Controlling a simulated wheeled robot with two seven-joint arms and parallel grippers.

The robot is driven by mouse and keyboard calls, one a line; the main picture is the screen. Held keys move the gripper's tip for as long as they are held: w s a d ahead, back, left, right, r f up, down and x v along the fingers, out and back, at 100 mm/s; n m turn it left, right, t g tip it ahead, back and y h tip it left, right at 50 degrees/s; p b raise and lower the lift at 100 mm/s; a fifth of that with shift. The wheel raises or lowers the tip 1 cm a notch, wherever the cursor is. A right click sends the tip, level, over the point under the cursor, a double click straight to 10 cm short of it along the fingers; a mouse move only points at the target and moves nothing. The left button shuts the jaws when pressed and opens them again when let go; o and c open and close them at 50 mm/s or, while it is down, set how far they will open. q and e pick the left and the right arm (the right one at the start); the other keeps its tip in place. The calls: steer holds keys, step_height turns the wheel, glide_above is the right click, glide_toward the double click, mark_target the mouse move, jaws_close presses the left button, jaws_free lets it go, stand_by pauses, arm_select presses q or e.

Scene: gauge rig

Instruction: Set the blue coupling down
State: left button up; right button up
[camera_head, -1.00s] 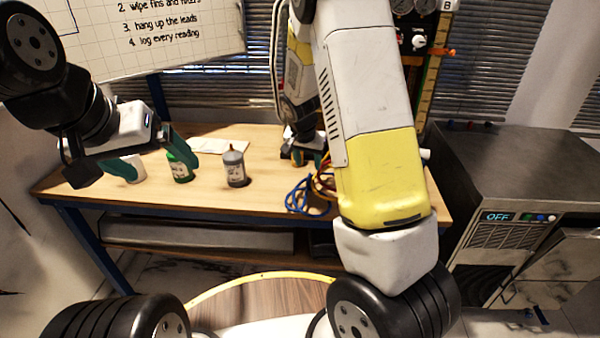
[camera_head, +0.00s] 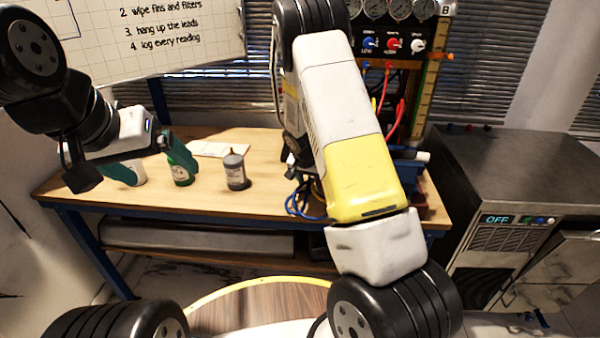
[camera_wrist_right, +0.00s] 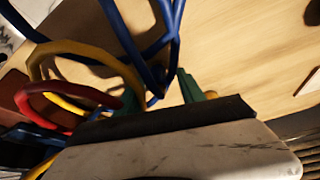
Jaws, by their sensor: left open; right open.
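The blue hose (camera_wrist_right: 133,45) loops over the wood bench in the right wrist view and runs down between my right gripper's green fingers. My right gripper (camera_wrist_right: 158,92) is open, with a finger on each side of the blue hose's low end. I cannot make out the blue coupling itself there, or whether anything touches the fingers. In the head view the blue hose (camera_head: 298,203) lies at the bench's front edge, and my right arm hides the right gripper.
A grey bottle (camera_head: 235,172) stands on the bench (camera_head: 215,198), with white paper (camera_head: 218,149) behind. Yellow (camera_wrist_right: 78,50) and red hoses (camera_wrist_right: 50,97) crowd the right gripper's left side. A gauge panel (camera_head: 393,46) rises at the back; a steel cabinet (camera_head: 515,165) stands right.

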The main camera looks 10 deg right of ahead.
steer(key=shift+c, duration=0.5)
jaws_close()
